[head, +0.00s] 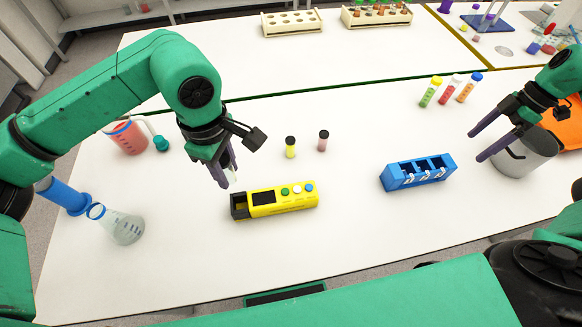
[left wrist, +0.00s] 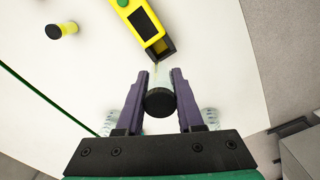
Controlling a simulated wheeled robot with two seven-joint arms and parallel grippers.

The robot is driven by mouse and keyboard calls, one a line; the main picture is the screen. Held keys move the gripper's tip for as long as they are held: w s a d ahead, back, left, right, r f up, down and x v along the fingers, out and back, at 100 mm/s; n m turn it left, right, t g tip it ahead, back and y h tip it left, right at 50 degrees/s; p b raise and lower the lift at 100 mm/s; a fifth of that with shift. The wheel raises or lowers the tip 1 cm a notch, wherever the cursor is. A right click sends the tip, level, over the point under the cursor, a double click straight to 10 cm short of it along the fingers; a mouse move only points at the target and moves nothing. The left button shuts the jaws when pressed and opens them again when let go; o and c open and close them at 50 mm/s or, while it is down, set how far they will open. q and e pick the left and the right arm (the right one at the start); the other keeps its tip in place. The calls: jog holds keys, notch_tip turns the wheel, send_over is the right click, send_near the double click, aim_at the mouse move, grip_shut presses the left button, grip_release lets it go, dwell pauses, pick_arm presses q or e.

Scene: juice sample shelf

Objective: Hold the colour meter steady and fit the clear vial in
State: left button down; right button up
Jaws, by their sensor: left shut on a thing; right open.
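The yellow colour meter (head: 276,209) lies on the white table with a dark screen, coloured buttons and an open black socket at its left end. It also shows at the top of the left wrist view (left wrist: 144,22). My left gripper (head: 228,177) is shut on the clear vial (head: 233,179), just above and behind the socket end. In the left wrist view the vial's black cap (left wrist: 160,101) sits between the fingers (left wrist: 160,92); most of its body is hidden. The vial is apart from the meter. My right gripper (head: 481,146) is open and empty at the right, away from the meter.
A yellow vial (head: 290,147) and a pink vial (head: 323,141) stand behind the meter. A blue rack (head: 418,173) is to its right, and a grey pot (head: 526,153) is by my right gripper. A flask (head: 125,229), blue cylinder (head: 66,196) and red-filled jug (head: 128,138) are at left.

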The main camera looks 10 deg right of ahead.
jog(key=w+a+n+t+y, duration=0.1)
jog(key=w+a+n+y, duration=0.1)
jog(key=w+a+n, duration=0.7)
jog(key=w+a+r+n+y, duration=0.1)
jog(key=w+a+n, duration=0.1)
jog(key=a+n, duration=0.35)
jog(key=w+a+r+n, duration=0.2)
jog(key=a+n, duration=0.1)
jog(key=a, duration=0.5)
jog(key=n+h, duration=0.6)
jog(key=n, duration=1.9)
send_over(290, 193)
notch_tip(290, 193, down, 3)
jog(key=shift+m+g, duration=0.35)
jog(key=shift+g, duration=0.05)
notch_tip(290, 193, down, 11)
jog(key=shift+s+d+f, duration=0.1)
jog(key=shift+f, duration=0.05)
jog(key=c, duration=1.3)
jog(key=o, duration=1.3)
jog(key=shift+r, duration=0.2)
